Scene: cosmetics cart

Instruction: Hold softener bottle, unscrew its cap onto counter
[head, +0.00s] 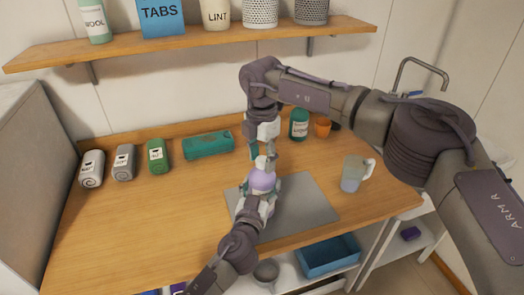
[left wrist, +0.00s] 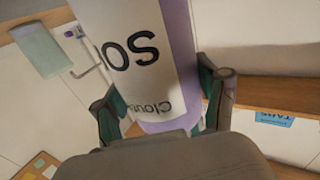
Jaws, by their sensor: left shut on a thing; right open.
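The softener bottle (head: 263,182) is lilac and stands upright over the grey mat (head: 308,208). My left gripper (head: 258,199) is shut around its body from the front. In the left wrist view the bottle's white label (left wrist: 135,50) and lilac side show between the two fingers of my left gripper (left wrist: 163,100). The pale cap (head: 261,163) is on top of the bottle. My right gripper (head: 262,152) points down at the cap from above and is open; its fingertips are small, and I cannot tell whether they touch the cap. The bottle's base is hidden by my left gripper.
A teal box (head: 208,146) and rolled towels (head: 92,168) lie at the back left of the wooden counter (head: 135,225). A green jar (head: 299,124) and an orange cup (head: 322,127) stand behind right, a mug (head: 354,173) at right. The mat's right part is clear.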

